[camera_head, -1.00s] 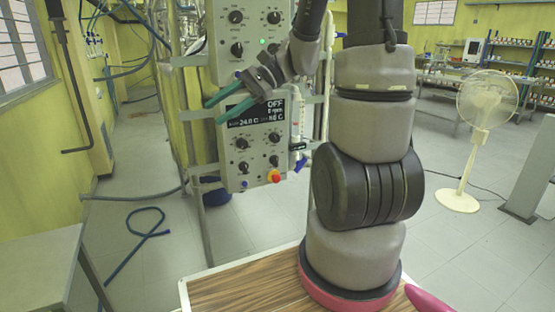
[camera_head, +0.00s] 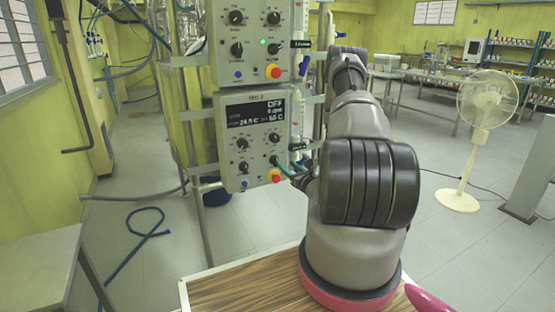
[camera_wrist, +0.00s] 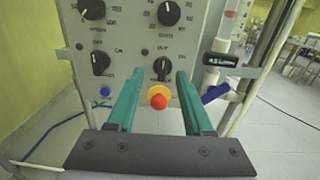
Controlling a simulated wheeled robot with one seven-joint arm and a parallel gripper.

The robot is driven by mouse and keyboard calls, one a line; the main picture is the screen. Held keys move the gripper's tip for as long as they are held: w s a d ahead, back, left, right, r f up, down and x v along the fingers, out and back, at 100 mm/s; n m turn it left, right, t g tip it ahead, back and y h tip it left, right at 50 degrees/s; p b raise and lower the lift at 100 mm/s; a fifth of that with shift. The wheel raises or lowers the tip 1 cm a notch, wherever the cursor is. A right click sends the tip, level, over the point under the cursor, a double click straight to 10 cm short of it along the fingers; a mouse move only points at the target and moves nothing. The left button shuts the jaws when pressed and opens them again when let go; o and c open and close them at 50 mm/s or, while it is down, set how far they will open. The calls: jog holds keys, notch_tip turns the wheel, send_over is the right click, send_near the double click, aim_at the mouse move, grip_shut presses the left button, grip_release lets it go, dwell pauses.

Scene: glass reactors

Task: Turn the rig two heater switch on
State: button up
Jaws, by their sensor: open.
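The lower control panel (camera_head: 233,180) has a display (camera_head: 256,112) reading OFF at the top, with several black knobs below. My gripper (camera_wrist: 159,75) is open in front of its lower right corner, with teal fingers. In the wrist view the lower right knob (camera_wrist: 162,68) lies between the fingertips, its pointer about upright. I cannot tell whether a finger touches it. The lower left knob (camera_wrist: 101,62) is left of the fingers. A red button on a yellow ring (camera_wrist: 158,98) sits just below the right knob. In the head view the arm partly hides my gripper (camera_head: 289,170).
An upper panel (camera_head: 225,75) with similar knobs and a lit green lamp hangs above. A black clamp (camera_wrist: 220,60) and a blue-handled valve (camera_wrist: 215,93) are right of the fingers. A white fan (camera_head: 470,150) stands far right. The floor at left holds a blue hose (camera_head: 140,235).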

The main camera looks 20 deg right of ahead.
aim_at(277, 157)
jog(key=shift+h, duration=0.3)
jog(key=w, duration=1)
jog(key=shift+w+d+f, duration=0.1)
jog(key=shift+w+f, duration=0.15)
jog(key=shift+f, duration=0.1)
grip_shut()
